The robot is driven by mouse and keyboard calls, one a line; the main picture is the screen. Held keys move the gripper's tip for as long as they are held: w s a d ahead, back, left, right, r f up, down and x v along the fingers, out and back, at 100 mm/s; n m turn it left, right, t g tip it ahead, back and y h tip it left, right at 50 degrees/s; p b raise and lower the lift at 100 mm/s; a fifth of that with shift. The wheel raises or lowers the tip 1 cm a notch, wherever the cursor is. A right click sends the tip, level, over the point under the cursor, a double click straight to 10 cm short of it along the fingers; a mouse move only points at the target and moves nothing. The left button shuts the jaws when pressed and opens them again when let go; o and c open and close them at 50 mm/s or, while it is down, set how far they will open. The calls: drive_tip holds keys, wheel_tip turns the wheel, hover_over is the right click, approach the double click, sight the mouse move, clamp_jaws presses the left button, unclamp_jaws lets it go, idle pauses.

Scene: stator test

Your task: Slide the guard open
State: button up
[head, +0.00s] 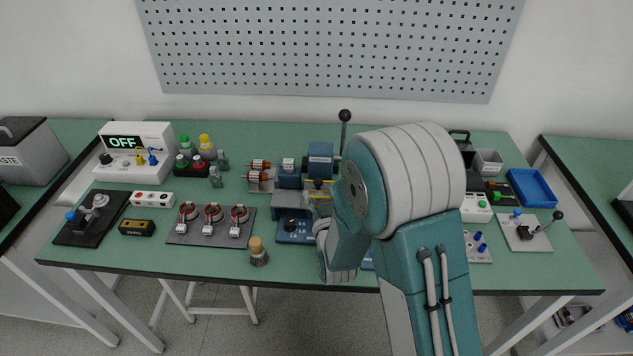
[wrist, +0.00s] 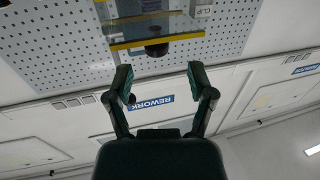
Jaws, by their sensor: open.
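The guard looks like a clear panel with yellow edge strips and a dark knob. In the wrist view the guard (wrist: 172,44) is at the top, with its knob (wrist: 157,50) ahead of the gap between my fingers and apart from them. In the head view its yellow edging (head: 318,184) shows on the blue machine (head: 320,158), partly hidden by my arm. My gripper (wrist: 159,82) is open and empty in the wrist view. In the head view my arm hides it.
A black-knobbed lever (head: 345,117) stands up behind the machine. Left are a mat with several copper-wound parts (head: 212,213) and a white OFF box (head: 136,150). A blue tray (head: 532,187) and another lever unit (head: 525,233) are right.

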sight(320, 185)
drive_tip(key=w, duration=0.4)
drive_tip(key=shift+w+a, duration=0.25)
drive_tip(key=shift+w, duration=0.25)
drive_tip(key=shift+a, duration=0.2)
drive_tip(key=shift+d, duration=0.15)
clamp_jaws()
